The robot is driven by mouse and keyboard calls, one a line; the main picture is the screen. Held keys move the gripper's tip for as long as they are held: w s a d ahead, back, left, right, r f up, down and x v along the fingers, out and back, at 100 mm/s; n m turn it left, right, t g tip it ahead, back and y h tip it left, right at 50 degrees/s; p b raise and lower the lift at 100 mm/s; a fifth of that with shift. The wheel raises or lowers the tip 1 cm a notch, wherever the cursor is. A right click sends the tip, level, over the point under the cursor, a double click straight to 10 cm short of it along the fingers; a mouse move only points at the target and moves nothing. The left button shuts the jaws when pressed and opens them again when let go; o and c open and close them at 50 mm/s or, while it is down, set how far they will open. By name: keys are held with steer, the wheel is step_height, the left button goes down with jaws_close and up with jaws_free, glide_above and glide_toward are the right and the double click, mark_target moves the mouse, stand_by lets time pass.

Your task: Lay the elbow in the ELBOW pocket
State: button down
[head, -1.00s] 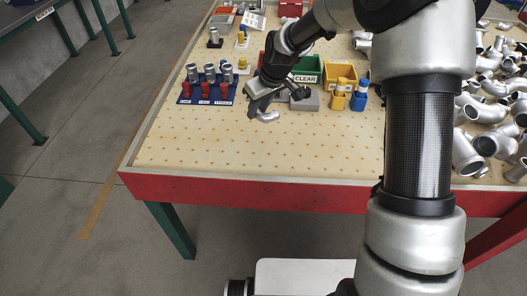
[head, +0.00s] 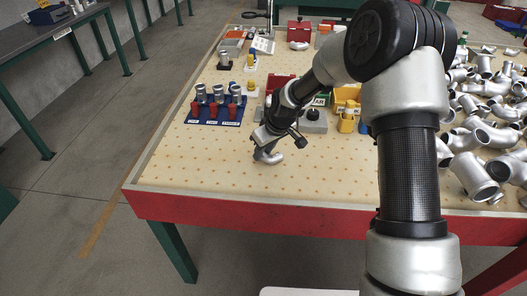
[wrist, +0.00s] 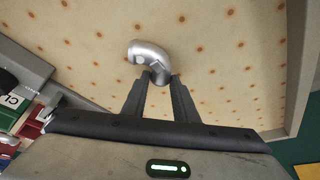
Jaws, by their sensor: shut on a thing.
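The elbow (head: 273,158) is a small silver bent pipe, seen in the head view over the front half of the pegboard table. It also shows in the wrist view (wrist: 149,52), with one open end facing left. My gripper (head: 261,150) is shut on the elbow; in the wrist view both fingertips (wrist: 161,77) meet its near end. Whether the elbow touches the table or hangs just above it, I cannot tell. I cannot make out a pocket marked ELBOW.
A blue rack (head: 191,121) with red posts and silver fittings stands to the left. A grey block (head: 316,126) with a black knob and a yellow bin (head: 347,93) stand behind the gripper. Loose silver pipes (head: 470,175) crowd the right. The table's front left is clear.

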steer(key=shift+f, duration=0.1)
steer(key=c, duration=1.4)
jaws_free()
steer(key=shift+r, duration=0.25)
steer(key=p+v, duration=0.1)
steer(key=v, duration=1.1)
steer(key=shift+p, duration=0.35)
